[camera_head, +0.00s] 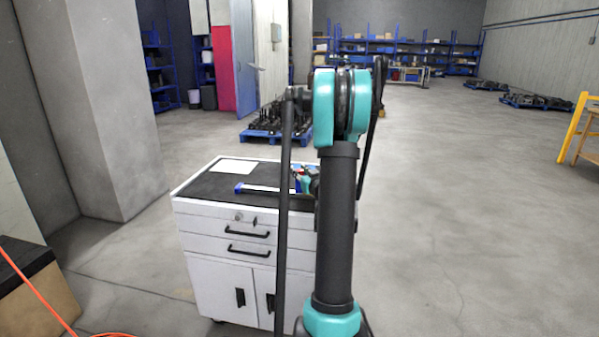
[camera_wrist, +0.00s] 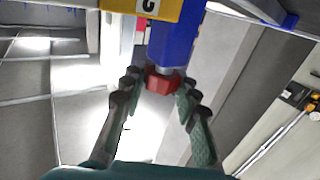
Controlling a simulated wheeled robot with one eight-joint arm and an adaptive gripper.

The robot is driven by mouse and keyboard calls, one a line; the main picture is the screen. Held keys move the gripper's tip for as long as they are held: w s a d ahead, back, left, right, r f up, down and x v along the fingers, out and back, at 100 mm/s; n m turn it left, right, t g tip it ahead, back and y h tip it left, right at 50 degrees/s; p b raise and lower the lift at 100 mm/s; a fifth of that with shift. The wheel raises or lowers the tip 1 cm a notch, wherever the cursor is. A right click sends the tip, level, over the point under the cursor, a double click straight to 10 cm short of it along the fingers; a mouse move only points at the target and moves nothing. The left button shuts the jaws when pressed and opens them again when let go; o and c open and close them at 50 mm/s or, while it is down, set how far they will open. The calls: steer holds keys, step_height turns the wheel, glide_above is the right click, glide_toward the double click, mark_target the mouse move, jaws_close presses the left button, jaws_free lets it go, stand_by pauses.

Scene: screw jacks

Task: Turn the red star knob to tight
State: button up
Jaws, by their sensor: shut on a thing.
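In the wrist view the red star knob (camera_wrist: 160,81) sits at the end of a blue body (camera_wrist: 172,40) with a yellow plate (camera_wrist: 146,8) beside it. My gripper (camera_wrist: 159,88) has one finger on each side of the knob, with the fingertips closed on it. The knob's turn position cannot be read from this view. My arm hides most of the gripper and the knob there.
The white drawer cart (camera_head: 222,255) has a dark top with a white sheet (camera_head: 235,165) on it. A concrete pillar (camera_head: 100,100) stands to the left. A pallet of dark parts (camera_head: 265,132) is behind the cart. An orange cable (camera_head: 35,290) lies at lower left.

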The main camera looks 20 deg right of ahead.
steer(key=m+h, duration=0.2)
steer(key=h, duration=0.2)
steer(key=m+g+h, duration=0.1)
steer(key=m+h, duration=0.2)
steer(key=h, duration=0.1)
steer(key=shift+w+a+g, duration=0.1)
steer(key=shift+a+g, duration=0.1)
steer(key=shift+g, duration=0.1)
steer(key=m+g+h, duration=0.5)
steer(key=h, duration=0.1)
steer(key=shift+m+g+h, duration=0.3)
steer(key=shift+m+h, duration=0.1)
steer(key=m+g+h, duration=0.1)
steer(key=m+g, duration=0.1)
steer(key=g, duration=0.1)
steer(key=m+g+h, duration=0.2)
steer(key=m+g, duration=0.1)
steer(key=g, duration=0.1)
steer(key=shift+d+g, duration=0.15)
steer(key=shift+g, duration=0.15)
steer(key=m+g, duration=0.3)
steer(key=g, duration=0.1)
steer(key=m+g, duration=0.2)
steer(key=g, duration=0.2)
steer(key=shift+m, duration=0.4)
steer(key=shift+g, duration=0.5)
steer(key=o, duration=1.2)
steer(key=shift+d, duration=0.1)
steer(key=shift+v, duration=3.7)
